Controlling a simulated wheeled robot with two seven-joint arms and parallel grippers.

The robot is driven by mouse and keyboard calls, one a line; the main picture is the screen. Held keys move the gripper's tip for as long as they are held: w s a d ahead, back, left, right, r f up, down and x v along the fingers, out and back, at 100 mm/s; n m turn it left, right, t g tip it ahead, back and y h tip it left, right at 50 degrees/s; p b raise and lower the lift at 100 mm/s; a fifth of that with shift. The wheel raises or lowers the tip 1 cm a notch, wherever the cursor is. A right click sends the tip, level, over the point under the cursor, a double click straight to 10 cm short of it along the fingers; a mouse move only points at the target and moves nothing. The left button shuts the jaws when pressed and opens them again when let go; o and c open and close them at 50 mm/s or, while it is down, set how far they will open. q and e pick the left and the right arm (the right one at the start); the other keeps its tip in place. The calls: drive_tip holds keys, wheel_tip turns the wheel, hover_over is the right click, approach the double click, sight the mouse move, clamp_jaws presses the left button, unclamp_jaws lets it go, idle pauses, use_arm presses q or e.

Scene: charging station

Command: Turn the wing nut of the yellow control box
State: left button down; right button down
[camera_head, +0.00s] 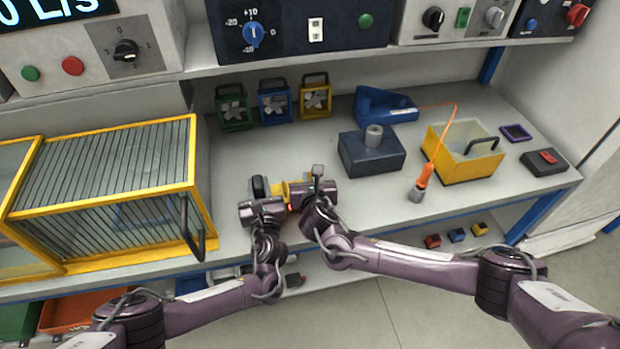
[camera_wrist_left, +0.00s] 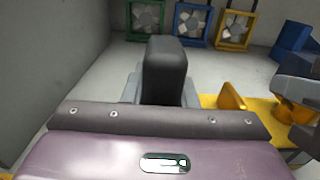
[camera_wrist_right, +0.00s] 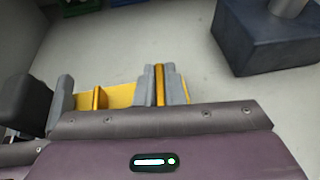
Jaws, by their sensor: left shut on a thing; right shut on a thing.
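A small yellow body (camera_head: 278,188), the likely yellow control box, lies near the table's front edge between my grippers. Its flat yellow base also shows in the left wrist view (camera_wrist_left: 262,108) and the right wrist view (camera_wrist_right: 118,97). My left gripper (camera_head: 258,190) is shut on a dark rounded block (camera_wrist_left: 165,70) at the body's left end. My right gripper (camera_wrist_right: 162,88) is shut on a thin upright yellow plate (camera_wrist_right: 160,76) at the other end. Another upright yellow fin (camera_wrist_left: 231,95) stands between the grippers. I cannot tell which part is the wing nut; my grippers hide much of it.
A yellow-framed cage (camera_head: 110,180) stands close on the left. Small fans (camera_head: 275,103) line the back. A dark blue block (camera_head: 371,152), a yellow bin (camera_head: 460,163) and an orange-handled tool (camera_head: 425,176) stand to the right. The table between the fans and my grippers is clear.

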drive_tip(key=shift+d+m+h, duration=0.1)
drive_tip(key=shift+m+h, duration=0.4)
drive_tip(key=shift+h, duration=0.1)
drive_tip(key=c, duration=1.5)
unclamp_jaws()
drive_tip(key=shift+s, duration=0.1)
drive_tip(key=v, duration=1.1)
drive_tip(key=shift+s+r, duration=0.25)
drive_tip(key=shift+s, duration=0.1)
